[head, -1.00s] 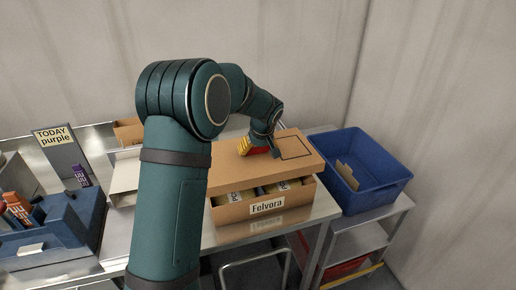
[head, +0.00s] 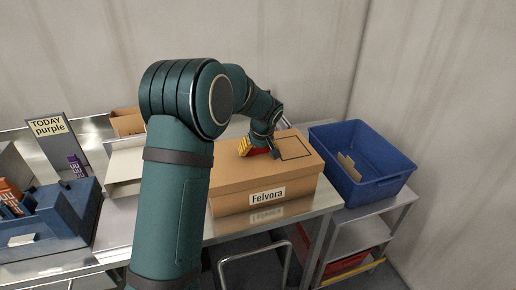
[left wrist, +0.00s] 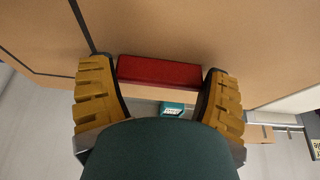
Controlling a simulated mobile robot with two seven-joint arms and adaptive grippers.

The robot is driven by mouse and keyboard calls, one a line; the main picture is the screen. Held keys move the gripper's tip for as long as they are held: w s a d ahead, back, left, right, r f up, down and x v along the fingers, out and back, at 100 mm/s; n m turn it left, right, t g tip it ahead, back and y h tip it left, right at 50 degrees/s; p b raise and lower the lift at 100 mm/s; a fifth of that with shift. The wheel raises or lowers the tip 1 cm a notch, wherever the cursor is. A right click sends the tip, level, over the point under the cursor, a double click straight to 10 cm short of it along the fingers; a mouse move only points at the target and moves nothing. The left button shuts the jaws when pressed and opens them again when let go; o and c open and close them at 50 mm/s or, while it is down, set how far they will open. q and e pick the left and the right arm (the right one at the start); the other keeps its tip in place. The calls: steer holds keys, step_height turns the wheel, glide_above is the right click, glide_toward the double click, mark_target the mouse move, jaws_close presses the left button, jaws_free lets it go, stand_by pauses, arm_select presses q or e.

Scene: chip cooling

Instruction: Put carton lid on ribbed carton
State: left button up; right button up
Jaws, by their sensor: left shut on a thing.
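The ribbed carton (head: 232,204), labelled Felvora, stands on the metal table. The brown carton lid (head: 232,176) lies on top of it, and no gap shows along the front. The lid's top fills much of the left wrist view (left wrist: 180,30), with a red handle block (left wrist: 160,71) on it. My left gripper (head: 259,147) is at the lid's top, shut on the red handle, with its yellow ribbed fingers on either side of it. The carton's contents are hidden under the lid. My right gripper is not in view.
A blue bin (head: 376,187) stands on a cart to the right of the table. At the left are a blue tray (head: 52,226) with small packets, a sign reading TODAY purple (head: 50,135), and an open carton (head: 128,121) at the back. My left arm covers part of the table.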

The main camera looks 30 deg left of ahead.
mark_target(259, 155)
arm_select(q)
steer(key=shift+f+b, duration=1.8)
steer(key=shift+f, duration=0.35)
stand_by(0.4)
steer(key=o, duration=1)
steer(key=v, duration=1.2)
